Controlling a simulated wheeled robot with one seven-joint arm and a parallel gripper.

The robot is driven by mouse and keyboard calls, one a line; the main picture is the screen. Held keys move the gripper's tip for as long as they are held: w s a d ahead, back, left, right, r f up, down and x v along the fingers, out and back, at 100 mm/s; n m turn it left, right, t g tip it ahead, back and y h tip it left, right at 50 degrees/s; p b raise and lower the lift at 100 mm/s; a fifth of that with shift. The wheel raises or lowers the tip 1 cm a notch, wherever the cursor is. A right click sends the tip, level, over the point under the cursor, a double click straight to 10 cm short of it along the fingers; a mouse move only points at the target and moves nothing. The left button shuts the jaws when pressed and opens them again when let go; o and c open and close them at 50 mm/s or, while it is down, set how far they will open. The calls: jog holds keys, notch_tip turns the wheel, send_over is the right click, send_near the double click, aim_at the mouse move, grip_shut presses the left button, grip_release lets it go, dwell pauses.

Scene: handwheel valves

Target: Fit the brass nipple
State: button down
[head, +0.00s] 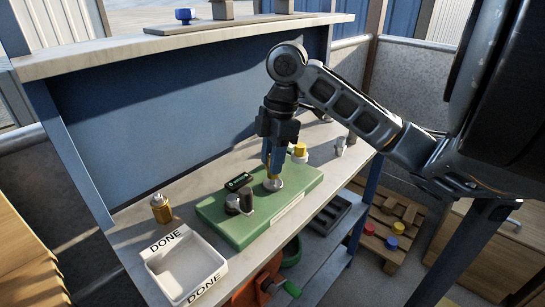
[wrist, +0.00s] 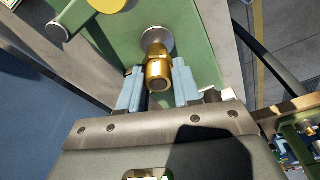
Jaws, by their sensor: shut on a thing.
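The brass nipple (wrist: 158,70) shows in the wrist view between the two blue fingers of my gripper (wrist: 158,88). My gripper is shut on it. Its far end meets or overlaps a round silver fitting (wrist: 155,37) on the green board; I cannot tell whether it is inside it or just above. In the head view my gripper (head: 271,160) points straight down over the silver fitting (head: 273,184), and the fingers mostly hide the nipple. The green board (head: 235,226) lies on the bench.
Dark cylinders (head: 246,200) and a dark green-edged device (head: 238,182) stand on the board's left part. A yellow-topped part (head: 300,149) is behind my gripper. A brass-coloured bottle (head: 161,208) and a white DONE tray (head: 186,265) are at left. A raised shelf (head: 180,43) runs behind.

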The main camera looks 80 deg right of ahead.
jog(key=shift+f+b, duration=0.85)
jog(key=shift+f, duration=0.15)
jog(key=c, duration=0.7)
grip_release()
jog(key=shift+s+d+r+p, duration=0.1)
jog(key=shift+s+r+p, duration=0.05)
jog(key=shift+r, duration=1.15)
jog(key=shift+s+d+r+p, duration=0.15)
jog(key=shift+s+r+p, duration=0.05)
jog(key=shift+r, duration=1.1)
jog(key=shift+s+d+r+p, duration=0.1)
jog(key=shift+s+r+p, duration=0.05)
jog(key=shift+r, duration=1.15)
